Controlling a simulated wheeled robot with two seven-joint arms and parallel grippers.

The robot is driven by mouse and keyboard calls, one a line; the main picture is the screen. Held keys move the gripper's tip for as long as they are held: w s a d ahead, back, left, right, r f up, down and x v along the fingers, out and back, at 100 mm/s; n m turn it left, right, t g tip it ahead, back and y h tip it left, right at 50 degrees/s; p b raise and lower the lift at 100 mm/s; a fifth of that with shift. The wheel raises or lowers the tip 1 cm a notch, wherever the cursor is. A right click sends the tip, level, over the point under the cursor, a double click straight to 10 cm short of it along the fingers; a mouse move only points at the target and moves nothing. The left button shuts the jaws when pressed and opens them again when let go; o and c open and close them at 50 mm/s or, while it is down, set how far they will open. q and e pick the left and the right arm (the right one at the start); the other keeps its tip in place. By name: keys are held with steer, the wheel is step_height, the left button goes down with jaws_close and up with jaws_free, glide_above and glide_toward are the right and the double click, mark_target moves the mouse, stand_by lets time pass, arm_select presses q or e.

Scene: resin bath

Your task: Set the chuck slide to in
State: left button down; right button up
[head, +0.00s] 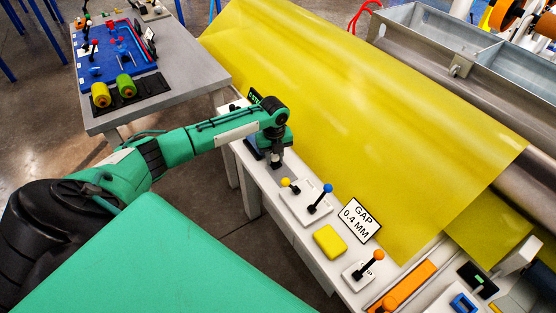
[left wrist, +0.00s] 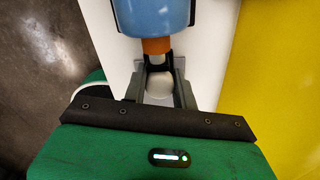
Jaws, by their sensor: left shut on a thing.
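My left gripper (head: 277,160) reaches down over the far end of the white bench. In the left wrist view the left gripper (left wrist: 159,72) is shut on a small pale knob (left wrist: 159,88). An orange collar (left wrist: 156,46) and a blue rounded body (left wrist: 152,14) lie just beyond the fingertips. In the head view my gripper and wrist hide most of this spot; only a dark blue part shows beside it. I see no readable label for the chuck slide, so I cannot tell whether the held knob is part of it. My right gripper is not in view.
Yellow-knobbed and blue-knobbed levers (head: 319,204), a yellow block (head: 330,241), a "GAP 0.4 MM" sign (head: 359,218) and an orange-knobbed lever (head: 370,264) stand nearer along the bench. A large yellow sheet (head: 360,110) slopes along its right side. A grey table (head: 190,75) stands at the left.

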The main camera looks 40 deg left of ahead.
arm_select(q)
steer(key=shift+a, duration=0.15)
steer(key=c, duration=1.1)
jaws_free()
steer(key=shift+a+f, duration=0.1)
steer(key=shift+w+r, duration=0.1)
steer(key=shift+r, duration=0.35)
step_height(320, 180, up, 13)
steer(key=shift+b, duration=0.45)
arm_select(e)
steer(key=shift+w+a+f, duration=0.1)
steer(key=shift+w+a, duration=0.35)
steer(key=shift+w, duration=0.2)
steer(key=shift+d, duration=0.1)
